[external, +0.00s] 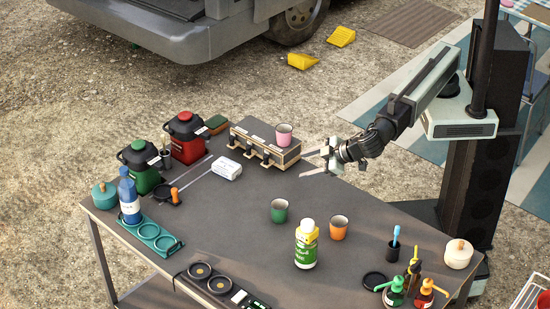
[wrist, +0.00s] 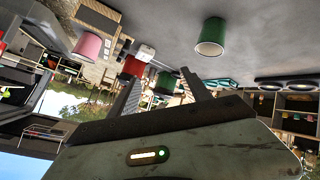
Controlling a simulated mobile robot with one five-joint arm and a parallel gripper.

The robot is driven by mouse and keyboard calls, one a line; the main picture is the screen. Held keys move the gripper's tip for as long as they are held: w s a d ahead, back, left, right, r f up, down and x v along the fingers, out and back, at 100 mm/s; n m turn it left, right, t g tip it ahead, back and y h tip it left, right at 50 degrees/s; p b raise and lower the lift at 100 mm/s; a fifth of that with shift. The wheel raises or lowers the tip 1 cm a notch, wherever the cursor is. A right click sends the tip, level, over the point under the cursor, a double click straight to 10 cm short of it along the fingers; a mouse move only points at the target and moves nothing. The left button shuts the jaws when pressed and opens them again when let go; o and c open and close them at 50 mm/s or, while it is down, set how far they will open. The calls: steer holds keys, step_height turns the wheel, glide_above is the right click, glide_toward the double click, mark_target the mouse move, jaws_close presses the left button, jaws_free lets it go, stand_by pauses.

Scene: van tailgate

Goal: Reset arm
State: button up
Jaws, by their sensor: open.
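My gripper (external: 304,165) is open and empty, held above the right side of the grey table (external: 225,215), with its fingers pointing left. In the wrist view its two fingers (wrist: 160,84) are spread apart with nothing between them. The arm reaches down and left from my dark column at the right. The pink cup (external: 284,134) stands on the wooden box with hooks (external: 264,146), just beyond the gripper and apart from it. The pink cup also shows at upper left in the wrist view (wrist: 88,46).
A green cup (external: 279,210), an orange cup (external: 338,227) and a green-labelled bottle (external: 306,246) stand nearer the table front. Red (external: 186,138) and green (external: 139,166) canisters and a blue bottle (external: 128,196) are at left. Pump bottles (external: 394,291) stand front right. The table's middle is clear.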

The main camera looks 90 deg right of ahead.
steer(key=s+d+f+n+g+h+p, duration=0.2)
steer(key=d+g, duration=0.5)
steer(key=d, duration=1.7)
steer(key=d+f+m+g+y+b, duration=0.1)
steer(key=d+f+y+b, duration=0.1)
steer(key=d+f, duration=0.3)
steer(key=d+f+m+g+y+b, duration=0.1)
steer(key=d+f+y+b, duration=0.1)
steer(key=d+f+y, duration=0.3)
steer(key=d, duration=0.4)
steer(key=shift+d+m+g+b, duration=0.2)
steer(key=shift+m+g+b, duration=0.1)
steer(key=shift+m, duration=0.1)
